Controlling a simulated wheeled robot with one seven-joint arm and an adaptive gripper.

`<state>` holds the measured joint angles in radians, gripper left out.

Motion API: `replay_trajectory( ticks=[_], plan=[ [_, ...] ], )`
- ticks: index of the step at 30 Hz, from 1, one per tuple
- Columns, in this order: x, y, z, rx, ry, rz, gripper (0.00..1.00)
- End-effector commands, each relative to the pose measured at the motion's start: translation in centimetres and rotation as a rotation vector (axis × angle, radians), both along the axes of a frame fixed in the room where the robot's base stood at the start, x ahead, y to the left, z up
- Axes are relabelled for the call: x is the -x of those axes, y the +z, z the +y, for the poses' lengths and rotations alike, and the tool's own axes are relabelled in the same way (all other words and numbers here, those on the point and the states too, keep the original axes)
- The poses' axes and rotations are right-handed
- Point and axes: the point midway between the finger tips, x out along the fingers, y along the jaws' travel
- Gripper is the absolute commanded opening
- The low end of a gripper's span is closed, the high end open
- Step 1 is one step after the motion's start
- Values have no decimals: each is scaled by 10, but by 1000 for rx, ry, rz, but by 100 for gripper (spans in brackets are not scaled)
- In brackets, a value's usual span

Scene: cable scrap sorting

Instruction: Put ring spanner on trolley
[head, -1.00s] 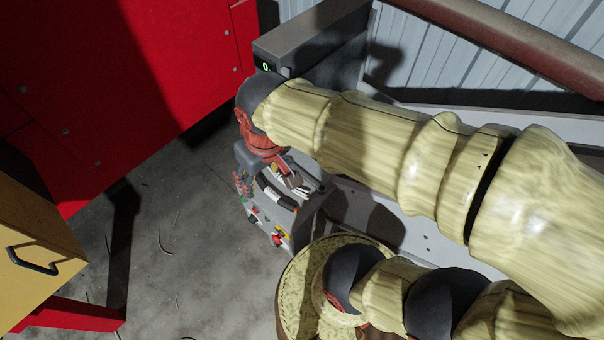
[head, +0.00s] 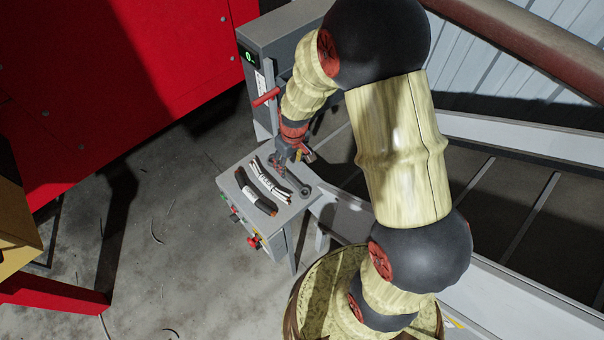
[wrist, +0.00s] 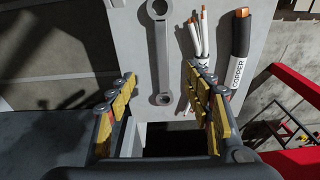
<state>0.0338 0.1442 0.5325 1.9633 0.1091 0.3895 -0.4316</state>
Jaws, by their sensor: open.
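The ring spanner (wrist: 160,50), grey with a ring at each end, lies flat on a light grey panel top (wrist: 128,40) in the wrist view. In the head view the spanner (head: 304,190) shows only partly, at the right edge of that top, with my gripper over its far part. My gripper (wrist: 160,86) is open and empty. Its fingers stand either side of the spanner's near end in the picture; I cannot tell the height between them. No trolley is clearly identifiable; a red frame (head: 50,295) under a yellow box stands at the lower left.
A bundle of white cables (head: 268,181) and a black cable (head: 254,198), labelled COPPER in the wrist view, lie beside the spanner. A grey column with a display (head: 249,57) stands behind. A red wall panel (head: 120,80) is at left. Concrete floor (head: 170,215) is open between.

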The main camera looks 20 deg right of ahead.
Motion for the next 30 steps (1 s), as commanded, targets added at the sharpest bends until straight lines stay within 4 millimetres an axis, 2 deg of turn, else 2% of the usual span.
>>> replay_trajectory(
  ticks=[11,19,23,30],
  plan=[
    [-2,-34,1,2,16,2,52],
    [-5,-70,2,1,15,2,52],
    [-6,-77,2,2,15,0,52],
    [-6,-77,2,2,15,-1,50]
  ],
)
